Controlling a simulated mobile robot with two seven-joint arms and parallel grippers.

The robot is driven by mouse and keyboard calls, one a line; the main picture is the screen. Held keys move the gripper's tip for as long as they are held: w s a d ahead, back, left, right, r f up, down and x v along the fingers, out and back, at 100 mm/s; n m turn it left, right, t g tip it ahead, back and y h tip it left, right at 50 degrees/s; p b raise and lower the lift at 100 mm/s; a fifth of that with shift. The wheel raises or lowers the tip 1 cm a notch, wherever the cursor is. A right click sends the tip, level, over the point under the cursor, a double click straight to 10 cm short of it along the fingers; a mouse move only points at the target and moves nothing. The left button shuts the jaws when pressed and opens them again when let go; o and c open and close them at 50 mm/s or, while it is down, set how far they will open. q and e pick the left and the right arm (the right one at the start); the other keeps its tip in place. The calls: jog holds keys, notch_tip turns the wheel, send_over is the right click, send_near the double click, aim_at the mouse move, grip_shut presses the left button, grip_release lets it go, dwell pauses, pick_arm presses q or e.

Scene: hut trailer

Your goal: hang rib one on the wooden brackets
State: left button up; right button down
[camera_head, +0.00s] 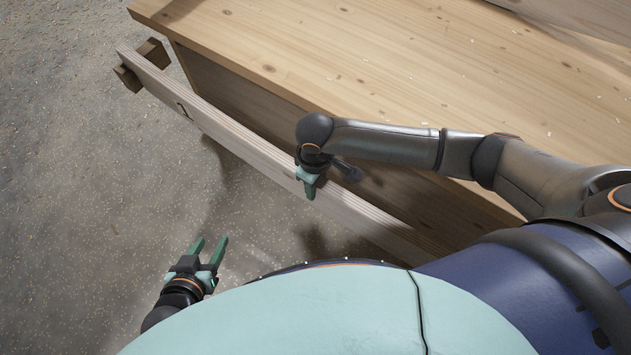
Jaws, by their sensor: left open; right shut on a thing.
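A wooden bracket (153,52) sticks out near the bench's left corner. The rib's left end is at this bracket, with bracket wood showing on both sides of it; I cannot tell whether it rests there. My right gripper (310,186) is shut on the rib around its middle. My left gripper (209,246) is open and empty, apart from the rib. The rib's right end and any other bracket are hidden.
The wooden bench (370,60) fills the upper right, its top strewn with small chips. Another board (585,15) lies at the top right edge. The concrete floor (80,190) at left is clear except for shavings. My body covers the lower right.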

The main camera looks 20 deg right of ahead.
pick_arm(q)
jog(key=shift+f, duration=0.1)
pick_arm(e)
jog(key=shift+w+a+f, duration=0.1)
jog(key=shift+f, duration=0.4)
dwell(0.8)
jog(key=c, duration=0.5)
grip_release()
jog(key=shift+f, duration=0.1)
jog(key=shift+o, duration=0.3)
jog(key=shift+s+f, duration=0.15)
jog(key=shift+s, duration=0.05)
notch_tip(320, 180, up, 12)
jog(key=p, duration=0.4)
jog(key=shift+w+f, duration=0.1)
jog(key=shift+r, duration=0.55)
pick_arm(q)
jog(key=r, duration=0.3)
jog(key=shift+w+d+r, duration=0.1)
jog(key=shift+d+r, duration=0.15)
jog(key=shift+r, duration=0.1)
